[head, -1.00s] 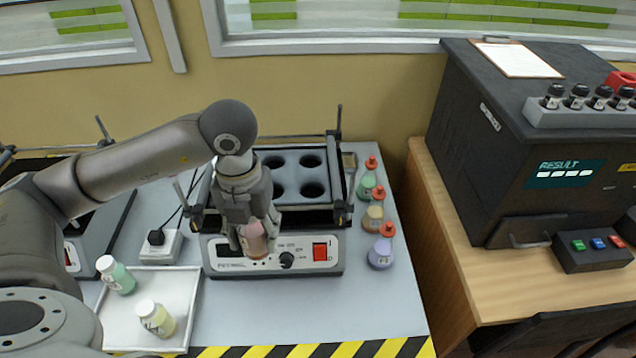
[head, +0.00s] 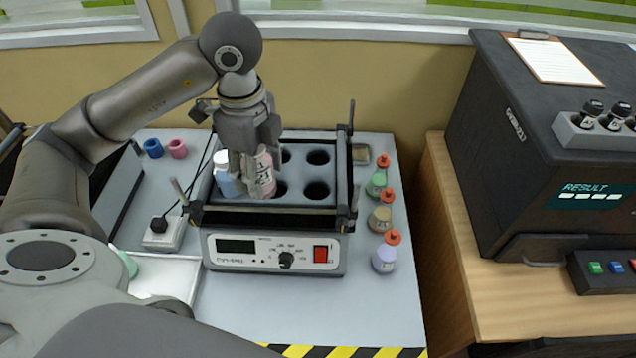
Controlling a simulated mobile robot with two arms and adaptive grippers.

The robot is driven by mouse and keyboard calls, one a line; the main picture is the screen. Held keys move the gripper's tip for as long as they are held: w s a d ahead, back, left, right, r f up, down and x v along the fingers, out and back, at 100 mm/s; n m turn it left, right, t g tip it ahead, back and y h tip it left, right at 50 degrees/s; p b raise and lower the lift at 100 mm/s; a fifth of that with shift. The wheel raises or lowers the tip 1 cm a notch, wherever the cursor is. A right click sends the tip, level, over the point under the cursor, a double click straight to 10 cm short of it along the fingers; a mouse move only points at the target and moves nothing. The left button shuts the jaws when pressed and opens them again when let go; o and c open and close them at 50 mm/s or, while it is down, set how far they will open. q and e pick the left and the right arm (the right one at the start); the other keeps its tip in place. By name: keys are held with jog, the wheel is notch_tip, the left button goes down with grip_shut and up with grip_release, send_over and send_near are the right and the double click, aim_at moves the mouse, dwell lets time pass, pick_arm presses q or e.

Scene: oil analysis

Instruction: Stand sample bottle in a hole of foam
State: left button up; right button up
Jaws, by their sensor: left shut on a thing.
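My left gripper (head: 249,178) is shut on a pink sample bottle (head: 266,178) and holds it upright over the grey foam (head: 298,200) in the shaker's black frame. The bottle's top is partly hidden by the fingers. I cannot tell whether its base is above a hole or inside one. A blue bottle with a white cap (head: 223,178) stands at the foam's left side, close beside the gripper. Dark empty holes show to the right, such as the front right hole (head: 317,190) and back right hole (head: 317,157). My right gripper is out of view.
The shaker's black rails and corner posts (head: 343,195) surround the foam. Three flasks with red stoppers (head: 381,217) line its right side. A white tray (head: 180,272) lies front left, with a green bottle (head: 126,262) partly hidden by my arm. A black analyser (head: 530,130) stands right.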

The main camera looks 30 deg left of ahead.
pick_arm(q)
jog(key=w+d+f, duration=0.1)
jog(key=w+f, duration=0.1)
jog(key=w, duration=0.1)
jog(key=w+d+f+p, duration=0.1)
jog(key=w+d+f, duration=0.1)
jog(key=w+f, duration=0.1)
jog(key=w+d+f+p, duration=0.1)
jog(key=w+f, duration=0.2)
jog(key=w, duration=0.1)
jog(key=shift+w+d+f, duration=0.1)
jog(key=shift+w+d, duration=0.2)
jog(key=shift+w, duration=0.1)
jog(key=shift+w+d+f, duration=0.15)
jog(key=shift+w+f, duration=0.2)
jog(key=shift+f, duration=0.15)
notch_tip(320, 180, down, 3)
jog(key=shift+r+p, duration=0.1)
jog(key=shift+p, duration=0.95)
jog(key=shift+f, duration=0.25)
jog(key=o, duration=1.1)
jog(key=shift+f, duration=0.1)
jog(key=shift+o, duration=0.2)
